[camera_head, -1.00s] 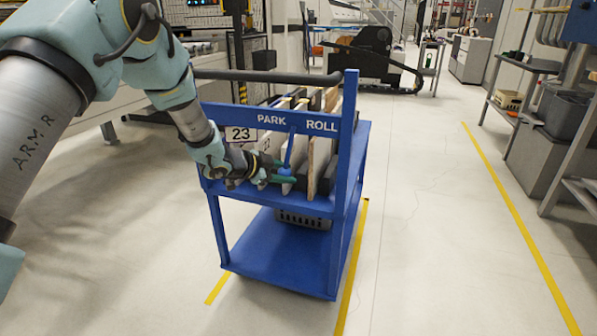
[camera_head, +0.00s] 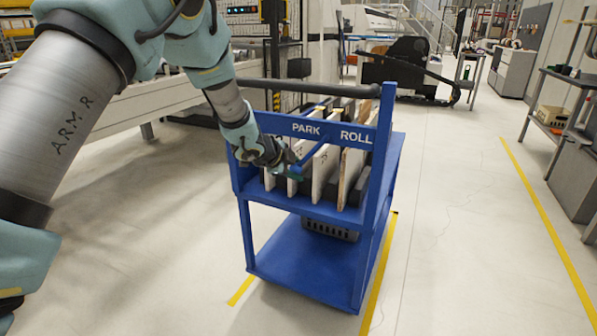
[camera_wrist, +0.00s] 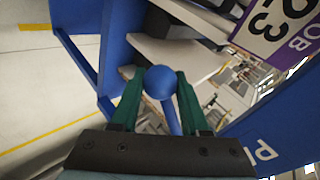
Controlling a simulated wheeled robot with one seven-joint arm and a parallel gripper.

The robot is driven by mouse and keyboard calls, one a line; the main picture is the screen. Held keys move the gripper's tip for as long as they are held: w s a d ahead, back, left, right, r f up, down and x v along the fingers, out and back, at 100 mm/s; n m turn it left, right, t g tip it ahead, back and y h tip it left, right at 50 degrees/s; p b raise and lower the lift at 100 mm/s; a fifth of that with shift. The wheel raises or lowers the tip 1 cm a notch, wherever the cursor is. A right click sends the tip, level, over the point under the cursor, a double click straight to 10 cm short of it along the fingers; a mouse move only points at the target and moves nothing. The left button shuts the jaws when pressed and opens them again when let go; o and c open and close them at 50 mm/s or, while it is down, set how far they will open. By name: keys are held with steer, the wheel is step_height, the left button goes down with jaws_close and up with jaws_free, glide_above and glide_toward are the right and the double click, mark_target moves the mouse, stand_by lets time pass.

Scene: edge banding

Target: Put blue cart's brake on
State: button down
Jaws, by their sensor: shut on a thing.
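The blue cart (camera_head: 310,262) stands on the floor ahead, with a top rail marked PARK on the left and ROLL on the right. The blue brake lever (camera_head: 313,153) hangs from the rail between the words and slants down to the left, to the PARK side. Its round blue knob (camera_wrist: 160,82) sits between the green fingers in the wrist view. My gripper (camera_wrist: 158,98) is shut on that knob. In the head view my gripper (camera_head: 296,172) is at the cart's front, and it mostly hides the knob.
Several boards (camera_head: 322,172) stand upright in the cart behind the lever, close to my fingers. A white label with 23 (camera_wrist: 275,25) is near my gripper. A dark push bar (camera_head: 310,86) runs above the rail. The floor right of the cart is clear.

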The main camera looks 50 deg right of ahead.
steer(key=shift+c, duration=1.9)
jaws_free()
steer(key=v, duration=1)
steer(key=shift+a+r, duration=0.25)
